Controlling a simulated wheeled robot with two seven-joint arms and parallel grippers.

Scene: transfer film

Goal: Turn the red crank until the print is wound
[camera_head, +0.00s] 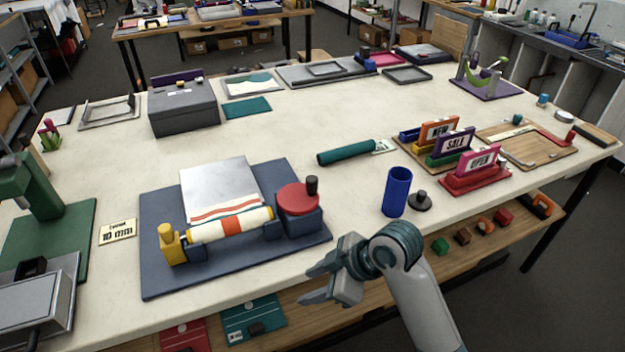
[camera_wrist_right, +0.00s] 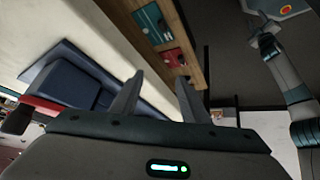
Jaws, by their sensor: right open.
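The red crank (camera_head: 297,199) is a round red disc with a dark upright knob (camera_head: 312,186), on the right end of a blue winding device (camera_head: 160,279). The print (camera_head: 220,181), a pale sheet with red stripes, lies flat behind a roller (camera_head: 230,225) with an orange band. My right gripper (camera_head: 306,285) is open and empty in front of the table edge, below and right of the crank, touching nothing. In the right wrist view its two fingers (camera_wrist_right: 157,100) stand apart. Part of the red crank (camera_wrist_right: 45,104) shows at the left there.
A yellow post (camera_head: 170,243) stands at the roller's left end. A blue cup (camera_head: 397,192) and a dark round weight (camera_head: 420,201) stand to the right. A teal tube (camera_head: 346,152) lies behind. A lower shelf (camera_head: 470,255) holds small coloured items.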

